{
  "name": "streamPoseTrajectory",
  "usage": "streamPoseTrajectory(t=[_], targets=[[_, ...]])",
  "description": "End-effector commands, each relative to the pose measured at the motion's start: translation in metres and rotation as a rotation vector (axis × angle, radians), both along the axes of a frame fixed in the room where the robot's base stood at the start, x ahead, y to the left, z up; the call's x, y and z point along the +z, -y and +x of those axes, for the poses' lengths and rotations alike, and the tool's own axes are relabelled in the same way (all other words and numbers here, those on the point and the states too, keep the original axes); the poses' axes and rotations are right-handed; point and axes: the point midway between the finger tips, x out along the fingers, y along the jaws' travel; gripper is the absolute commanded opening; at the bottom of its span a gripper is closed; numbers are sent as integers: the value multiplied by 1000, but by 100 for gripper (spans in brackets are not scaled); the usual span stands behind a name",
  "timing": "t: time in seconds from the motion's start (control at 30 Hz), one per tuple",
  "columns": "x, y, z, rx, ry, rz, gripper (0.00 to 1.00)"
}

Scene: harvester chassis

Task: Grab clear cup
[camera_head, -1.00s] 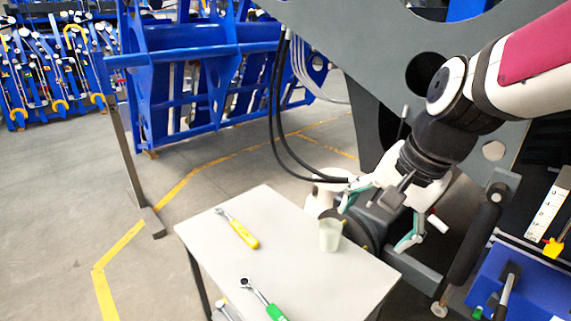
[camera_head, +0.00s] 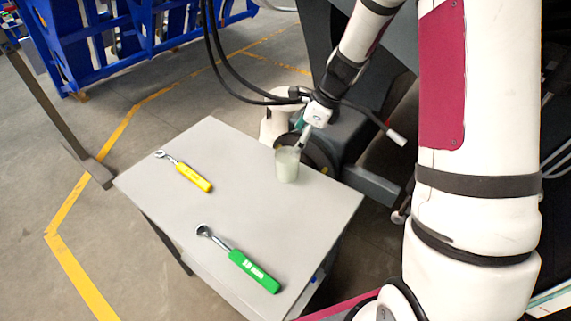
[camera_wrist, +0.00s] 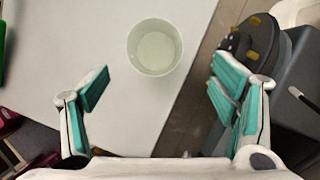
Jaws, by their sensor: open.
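The clear cup (camera_head: 287,165) is a pale, translucent cup standing upright near the far right edge of the grey table (camera_head: 215,235). In the wrist view the cup (camera_wrist: 154,47) is seen from above, ahead of the fingers and between their lines. My gripper (camera_wrist: 162,92) is open and empty, its teal-padded fingers spread wide on either side. In the head view my gripper (camera_head: 303,135) is just behind and above the cup, with its fingers partly hidden.
A yellow-handled wrench (camera_head: 184,171) and a green-handled ratchet (camera_head: 239,259) lie on the table, left and front of the cup. Black hoses (camera_head: 222,68) hang behind the table. Dark machine parts (camera_head: 360,150) stand close beyond its right edge. The table's middle is clear.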

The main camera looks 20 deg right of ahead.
Motion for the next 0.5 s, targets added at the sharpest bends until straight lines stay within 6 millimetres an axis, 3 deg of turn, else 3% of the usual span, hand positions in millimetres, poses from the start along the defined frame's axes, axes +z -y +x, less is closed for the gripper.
streamPoseTrajectory(t=[0.2, 0.5], targets=[[-40, -14, 7, 2, -4, 0, 80], [-62, -23, 12, 3, 0, -1, 80]])
